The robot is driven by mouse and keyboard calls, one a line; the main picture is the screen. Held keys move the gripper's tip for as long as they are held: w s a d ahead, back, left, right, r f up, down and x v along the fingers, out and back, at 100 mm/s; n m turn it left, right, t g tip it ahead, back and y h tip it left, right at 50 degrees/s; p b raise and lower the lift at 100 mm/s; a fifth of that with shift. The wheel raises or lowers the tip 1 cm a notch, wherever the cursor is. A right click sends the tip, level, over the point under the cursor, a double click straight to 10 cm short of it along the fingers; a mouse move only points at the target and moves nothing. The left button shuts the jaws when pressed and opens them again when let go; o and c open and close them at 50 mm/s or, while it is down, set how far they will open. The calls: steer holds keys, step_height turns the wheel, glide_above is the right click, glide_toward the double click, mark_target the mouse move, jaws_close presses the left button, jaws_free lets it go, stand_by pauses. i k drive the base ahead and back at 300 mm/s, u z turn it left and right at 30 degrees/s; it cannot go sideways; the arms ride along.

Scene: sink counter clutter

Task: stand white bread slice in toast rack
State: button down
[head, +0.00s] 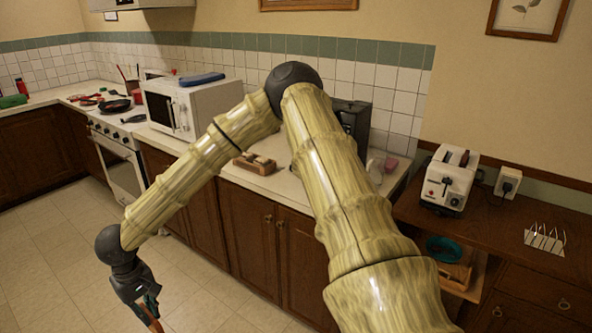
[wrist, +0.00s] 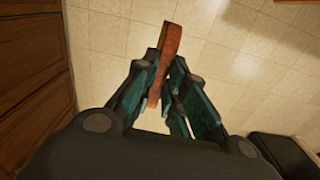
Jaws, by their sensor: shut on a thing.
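My gripper (head: 147,298) hangs low at the left of the head view, over the floor in front of the cabinets. It is shut on the bread slice (head: 154,325), which shows only as a thin brown crust edge. In the wrist view the slice (wrist: 171,42) stands edge-on between the teal fingers (wrist: 164,80) and sticks out beyond their tips. Its white faces are hidden. The toast rack (head: 545,239), with thin upright wires, stands on the wooden sideboard at the far right. It looks empty and is far from my gripper.
A white toaster (head: 447,182) stands on the wooden sideboard (head: 480,222), left of the rack, with a wall socket (head: 508,181) behind. The counter holds a microwave (head: 190,104) and a wooden item (head: 254,163). A stove (head: 118,155) stands left. The floor below my gripper is clear.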

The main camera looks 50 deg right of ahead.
mark_target(548, 244)
steer(key=k, duration=0.95)
steer(key=z, duration=2.45)
steer(key=i, duration=0.5)
steer(key=u, duration=0.05)
